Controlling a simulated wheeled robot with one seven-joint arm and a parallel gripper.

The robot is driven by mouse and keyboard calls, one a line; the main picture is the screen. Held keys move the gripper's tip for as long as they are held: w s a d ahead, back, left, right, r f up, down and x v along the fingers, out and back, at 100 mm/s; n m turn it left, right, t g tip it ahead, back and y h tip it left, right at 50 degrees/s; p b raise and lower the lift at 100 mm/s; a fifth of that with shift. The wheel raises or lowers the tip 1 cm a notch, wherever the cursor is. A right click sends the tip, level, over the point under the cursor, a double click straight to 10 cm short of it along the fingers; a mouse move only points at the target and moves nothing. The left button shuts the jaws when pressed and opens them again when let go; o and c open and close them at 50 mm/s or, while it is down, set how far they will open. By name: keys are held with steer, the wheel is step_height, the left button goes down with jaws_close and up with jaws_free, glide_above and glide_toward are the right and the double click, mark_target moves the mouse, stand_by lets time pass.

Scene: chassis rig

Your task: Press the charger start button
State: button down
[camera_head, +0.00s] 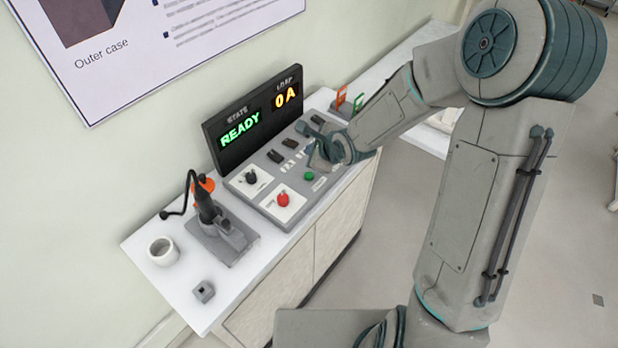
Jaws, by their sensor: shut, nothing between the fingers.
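The charger panel (267,206) is a grey sloped console on the bench. Its black display (256,118) reads READY in green and 0 A in orange. A green button (309,176) sits on the panel's right part, and a red button (283,199) on a pale plate sits nearer the front. My gripper (319,163) is shut and empty, just above and behind the green button in the picture. Whether its fingertips touch the panel cannot be told. My gripper and forearm hide the panel's right end. No label on the green button is readable.
A black rotary knob (251,177) and several dark switches lie left of my gripper. A grey tool stand (226,243), a white mug (164,251) and a small grey block (204,291) are on the bench's left end. Orange and green holders (350,102) stand behind.

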mark_target(312, 177)
step_height(312, 177, down, 6)
steer(key=b, duration=0.5)
steer(key=shift+f, duration=0.2)
steer(key=shift+f+b, duration=0.25)
steer(key=shift+b, duration=0.05)
stand_by(1.4)
steer(key=shift+f, duration=0.4)
steer(key=shift+f+b, duration=0.4)
steer(key=shift+f, duration=0.05)
stand_by(0.5)
steer(key=shift+r+p, duration=0.9)
steer(key=shift+p, duration=0.1)
